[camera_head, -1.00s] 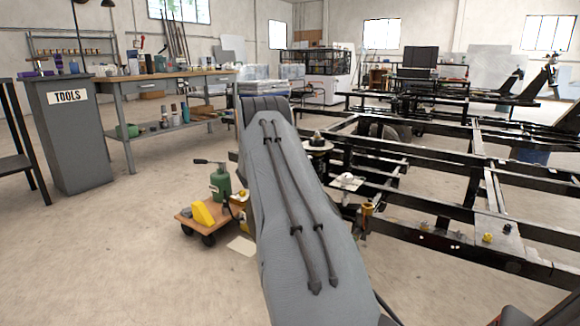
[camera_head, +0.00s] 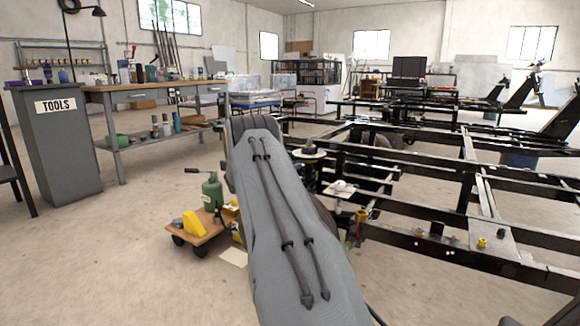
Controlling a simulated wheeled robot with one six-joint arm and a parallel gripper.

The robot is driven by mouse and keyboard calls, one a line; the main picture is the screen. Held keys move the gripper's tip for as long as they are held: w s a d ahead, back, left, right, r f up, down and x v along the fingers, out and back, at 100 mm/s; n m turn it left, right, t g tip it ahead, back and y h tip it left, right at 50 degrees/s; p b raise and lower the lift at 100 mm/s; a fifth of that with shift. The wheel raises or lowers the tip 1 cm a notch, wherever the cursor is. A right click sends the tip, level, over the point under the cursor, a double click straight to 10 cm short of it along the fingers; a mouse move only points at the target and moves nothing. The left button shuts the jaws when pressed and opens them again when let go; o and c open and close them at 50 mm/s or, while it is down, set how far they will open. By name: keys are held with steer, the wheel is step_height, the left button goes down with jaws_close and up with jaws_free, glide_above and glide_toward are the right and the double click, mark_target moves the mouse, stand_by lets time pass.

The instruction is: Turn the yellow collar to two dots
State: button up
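I cannot make out for certain a yellow collar with dots. A small amber-yellow piece (camera_head: 361,216) stands upright at the near left part of the black chassis frame (camera_head: 420,240), just right of my grey arm. Another small yellow piece (camera_head: 482,243) sits on a metal plate on the chassis at the right. Both are too small to show any dots. My arm runs up the middle of the view and hides part of the chassis's left end. My gripper is not visible.
A low wooden trolley (camera_head: 205,236) with a green bottle jack (camera_head: 211,191) and a yellow wedge (camera_head: 194,223) stands left of my arm. A grey TOOLS cabinet (camera_head: 60,150) and a workbench (camera_head: 150,92) are further left. The floor at the front left is clear.

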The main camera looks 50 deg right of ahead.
steer(key=shift+a, duration=0.15)
steer(key=a+p, duration=0.1)
steer(key=a, duration=0.1)
steer(key=a+p, duration=0.1)
steer(key=a, duration=0.2)
steer(key=a+p, duration=0.1)
steer(key=a, duration=0.1)
steer(key=shift+w+a, duration=0.25)
steer(key=shift+w, duration=0.05)
